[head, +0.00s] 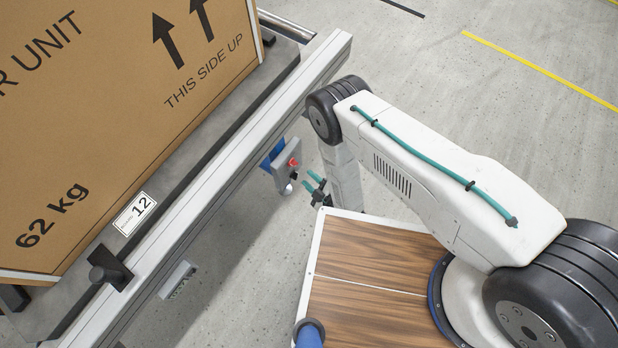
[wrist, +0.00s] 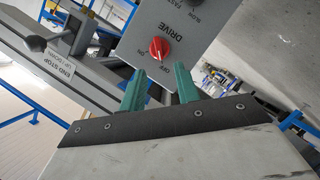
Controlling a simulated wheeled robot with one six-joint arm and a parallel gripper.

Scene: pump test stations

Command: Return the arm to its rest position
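My gripper (head: 316,179) shows in the head view at the end of my bent arm, just right of a grey control box (head: 286,158) on the side of the conveyor frame. In the wrist view my gripper (wrist: 158,84) has two green fingers spread apart with nothing between them. A red DRIVE knob (wrist: 159,49) on the control box shows just beyond the fingertips, with a visible gap. The red knob also shows in the head view (head: 293,161). Its exact setting is hard to read.
A large carton (head: 110,110) marked 62 kg sits on the conveyor (head: 215,165) at left. A black-handled END STOP (head: 108,266) is on its near edge. Blue-framed racks (wrist: 25,110) stand in the wrist view's background. Open floor (head: 480,100) lies at upper right.

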